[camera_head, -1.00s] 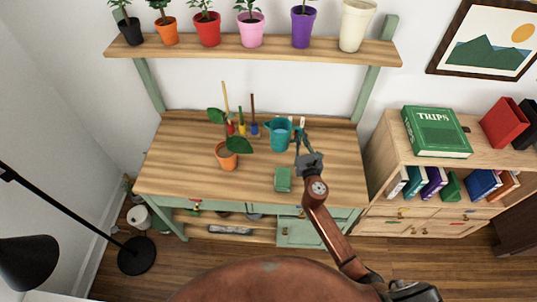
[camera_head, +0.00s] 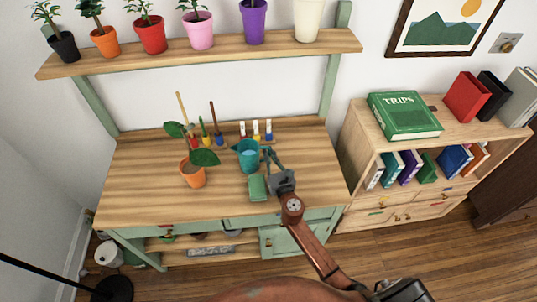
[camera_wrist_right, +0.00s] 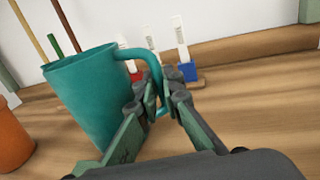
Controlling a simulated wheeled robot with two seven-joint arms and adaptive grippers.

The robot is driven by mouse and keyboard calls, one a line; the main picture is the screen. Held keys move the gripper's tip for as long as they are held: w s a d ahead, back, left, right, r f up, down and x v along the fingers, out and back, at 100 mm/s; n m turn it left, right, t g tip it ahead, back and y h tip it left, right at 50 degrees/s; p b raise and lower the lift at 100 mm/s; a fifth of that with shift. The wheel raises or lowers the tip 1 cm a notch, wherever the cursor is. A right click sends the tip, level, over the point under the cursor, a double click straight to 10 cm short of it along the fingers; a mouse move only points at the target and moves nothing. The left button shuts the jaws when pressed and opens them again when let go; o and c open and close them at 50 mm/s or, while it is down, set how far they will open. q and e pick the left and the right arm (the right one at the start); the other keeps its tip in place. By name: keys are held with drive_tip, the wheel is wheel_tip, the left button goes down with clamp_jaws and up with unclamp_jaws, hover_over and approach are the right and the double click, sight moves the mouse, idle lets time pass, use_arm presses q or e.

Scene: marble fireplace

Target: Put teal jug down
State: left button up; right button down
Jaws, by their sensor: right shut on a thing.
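The teal jug (camera_head: 248,155) is over the wooden workbench top (camera_head: 140,162), right of a potted plant. In the right wrist view the jug (camera_wrist_right: 85,100) stands nearly upright, with its handle toward my right gripper. My right gripper (camera_head: 268,158) is shut on the jug's handle, which passes between its fingers in the wrist view (camera_wrist_right: 160,100). The jug's base is partly hidden, so I cannot tell whether it touches the bench top. My left gripper is not in view.
An orange pot (camera_head: 193,174) with a leafy plant stands left of the jug. A green box (camera_head: 258,188) lies in front of it. Several small coloured markers (camera_head: 256,131) and tools (camera_head: 206,130) stand behind. The bench's left and right parts are clear.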

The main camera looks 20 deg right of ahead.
drive_tip(key=c, duration=2.5)
unclamp_jaws()
drive_tip(key=shift+f, duration=0.15)
drive_tip(key=shift+c, duration=0.2)
drive_tip(key=o, duration=0.4)
drive_tip(key=shift+o, duration=0.2)
